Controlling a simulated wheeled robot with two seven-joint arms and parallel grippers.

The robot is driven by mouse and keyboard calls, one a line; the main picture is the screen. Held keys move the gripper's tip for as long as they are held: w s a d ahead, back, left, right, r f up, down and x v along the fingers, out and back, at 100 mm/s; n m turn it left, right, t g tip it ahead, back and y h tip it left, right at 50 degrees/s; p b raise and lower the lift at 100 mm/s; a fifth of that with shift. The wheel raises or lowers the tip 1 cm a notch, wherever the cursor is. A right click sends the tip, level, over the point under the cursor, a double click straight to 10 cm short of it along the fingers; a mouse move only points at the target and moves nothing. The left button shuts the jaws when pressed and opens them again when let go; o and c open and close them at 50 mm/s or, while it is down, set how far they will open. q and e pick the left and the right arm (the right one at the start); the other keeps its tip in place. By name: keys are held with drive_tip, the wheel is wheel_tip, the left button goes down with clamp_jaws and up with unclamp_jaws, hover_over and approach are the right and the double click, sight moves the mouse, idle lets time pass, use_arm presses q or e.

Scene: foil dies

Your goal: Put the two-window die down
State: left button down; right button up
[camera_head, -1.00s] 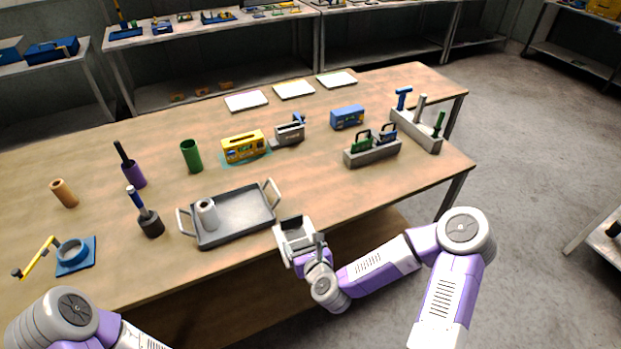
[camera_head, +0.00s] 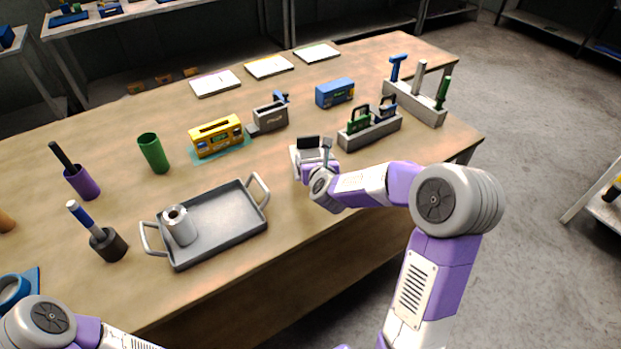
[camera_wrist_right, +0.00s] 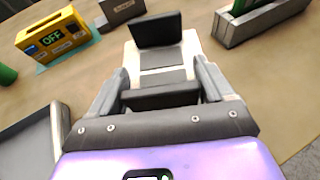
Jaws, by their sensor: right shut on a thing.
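My right gripper (camera_head: 308,152) is over the table, right of the grey tray and in front of the rack. It is shut on a dark and pale piece, which I take for the two-window die (camera_head: 307,142).
A grey rack (camera_head: 352,144) with green- and blue-handled pieces stands just right of the gripper. The tray (camera_head: 228,222) holds a metal roll (camera_head: 179,226). A yellow machine (camera_head: 217,136), grey device (camera_head: 271,117) and blue box (camera_head: 335,92) stand behind. Bare tabletop lies between.

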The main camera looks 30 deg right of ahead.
wheel_tip(320, 180, down, 3)
drive_tip(key=shift+s+r, duration=0.1)
wheel_tip(320, 180, down, 4)
drive_tip(key=shift+f+b, duration=0.15)
drive_tip(key=shift+b, duration=0.65)
drive_tip(key=o, duration=1.3)
drive_tip(key=shift+c, duration=0.2)
